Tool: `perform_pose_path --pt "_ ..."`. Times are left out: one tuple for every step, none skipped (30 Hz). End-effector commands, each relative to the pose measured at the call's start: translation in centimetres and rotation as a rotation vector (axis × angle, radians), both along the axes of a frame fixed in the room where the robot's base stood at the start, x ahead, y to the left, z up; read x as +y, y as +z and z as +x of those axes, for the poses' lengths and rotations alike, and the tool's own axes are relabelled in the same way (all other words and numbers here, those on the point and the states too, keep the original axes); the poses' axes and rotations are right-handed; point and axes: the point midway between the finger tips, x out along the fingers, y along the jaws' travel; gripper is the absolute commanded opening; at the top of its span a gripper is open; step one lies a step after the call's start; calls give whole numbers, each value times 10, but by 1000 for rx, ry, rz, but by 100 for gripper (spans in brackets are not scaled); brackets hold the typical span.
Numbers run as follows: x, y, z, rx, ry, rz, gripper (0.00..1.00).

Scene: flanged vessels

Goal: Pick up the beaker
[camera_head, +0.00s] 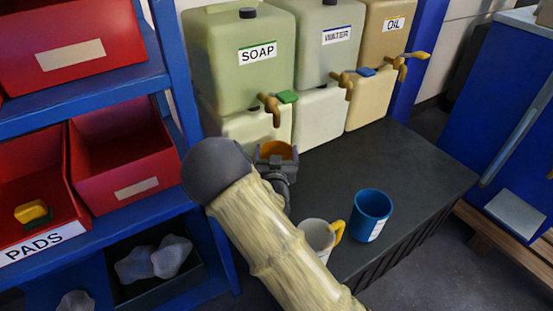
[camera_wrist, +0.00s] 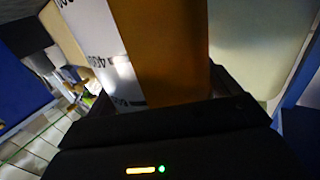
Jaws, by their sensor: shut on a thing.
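The beaker (camera_head: 278,149) is orange inside and is held in my gripper (camera_head: 275,162), in front of the soap tank in the head view. Only its upper part shows there; the dark jaws hide the rest. In the wrist view the beaker (camera_wrist: 165,50) fills the upper middle, orange-brown with a white strip marked with graduations such as 400. My gripper is shut on it. I cannot tell whether its base touches the bench.
Tanks of soap (camera_head: 238,60), water (camera_head: 322,45) and oil (camera_head: 385,40) with taps stand behind. A blue cup (camera_head: 371,212) and a white mug (camera_head: 317,236) with a yellow handle are on the dark bench (camera_head: 410,165). A blue shelf with red bins (camera_head: 112,150) is left.

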Motion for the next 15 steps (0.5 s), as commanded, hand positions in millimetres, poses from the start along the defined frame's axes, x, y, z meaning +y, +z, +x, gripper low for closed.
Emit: perform_pose_path --pt "0 17 0 -5 0 5 26" --pt "0 24 0 -5 0 5 26" --pt "0 31 0 -6 0 4 26" --pt "0 37 0 -6 0 5 26" --pt "0 42 0 -5 0 5 26" --pt "0 48 0 -4 0 4 26" --pt "0 52 0 -4 0 3 26" --pt "0 55 0 -4 0 3 26" --pt "0 58 0 -3 0 2 26" --pt "0 60 0 -3 0 2 26" --pt "0 61 0 -3 0 2 26" --pt "0 62 0 -3 0 1 26" --pt "0 62 0 -3 0 1 26" --pt "0 62 0 -3 0 0 26" --pt "0 62 0 -2 0 0 26"
